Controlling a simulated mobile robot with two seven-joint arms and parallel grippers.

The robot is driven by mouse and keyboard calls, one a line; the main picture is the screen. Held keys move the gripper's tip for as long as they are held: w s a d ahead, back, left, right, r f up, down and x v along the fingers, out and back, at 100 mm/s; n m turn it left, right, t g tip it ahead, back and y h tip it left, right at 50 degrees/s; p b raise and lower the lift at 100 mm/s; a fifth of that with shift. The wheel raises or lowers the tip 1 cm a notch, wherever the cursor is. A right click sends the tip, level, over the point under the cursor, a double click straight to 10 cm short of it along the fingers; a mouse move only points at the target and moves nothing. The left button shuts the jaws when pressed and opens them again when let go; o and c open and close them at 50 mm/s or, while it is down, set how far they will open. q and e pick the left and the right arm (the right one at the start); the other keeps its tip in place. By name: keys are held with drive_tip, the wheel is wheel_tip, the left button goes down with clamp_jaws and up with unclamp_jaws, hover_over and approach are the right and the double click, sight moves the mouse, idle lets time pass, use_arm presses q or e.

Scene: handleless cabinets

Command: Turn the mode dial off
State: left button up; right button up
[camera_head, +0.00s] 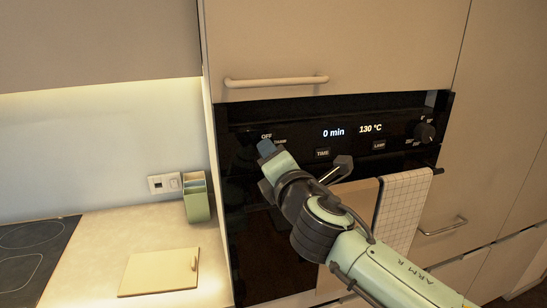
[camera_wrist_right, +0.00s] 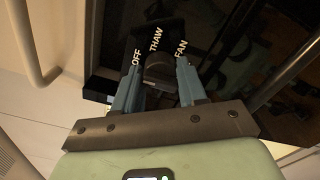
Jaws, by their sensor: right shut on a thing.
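The black oven panel (camera_head: 300,126) is built into the cabinet wall. My right gripper (camera_head: 266,148) is at the panel's left end, just under the OFF label. The gripper hides the mode dial in the head view. In the right wrist view the dark mode dial (camera_wrist_right: 158,69) sits between the two blue-grey fingers of my right gripper (camera_wrist_right: 158,78), which is shut on it. The labels OFF, THAW and FAN stand around the dial. Which label it points at cannot be told. My left gripper is not in view.
A second dial (camera_head: 425,132) is at the panel's right end. The display (camera_head: 350,131) reads 0 min and 130 °C. A checked towel (camera_head: 404,205) hangs below. A cabinet handle (camera_head: 276,82) juts out above. The counter at left holds a board (camera_head: 150,275) and a green holder (camera_head: 197,205).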

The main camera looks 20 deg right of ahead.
drive_tip(key=o, duration=1)
drive_tip(key=shift+s, duration=0.5)
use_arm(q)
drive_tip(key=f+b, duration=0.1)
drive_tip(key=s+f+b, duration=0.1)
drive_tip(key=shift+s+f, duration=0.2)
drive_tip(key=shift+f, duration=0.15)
use_arm(e)
drive_tip(key=s, duration=1.2)
drive_tip(key=shift+s+d, duration=0.2)
drive_tip(key=shift+d, duration=0.05)
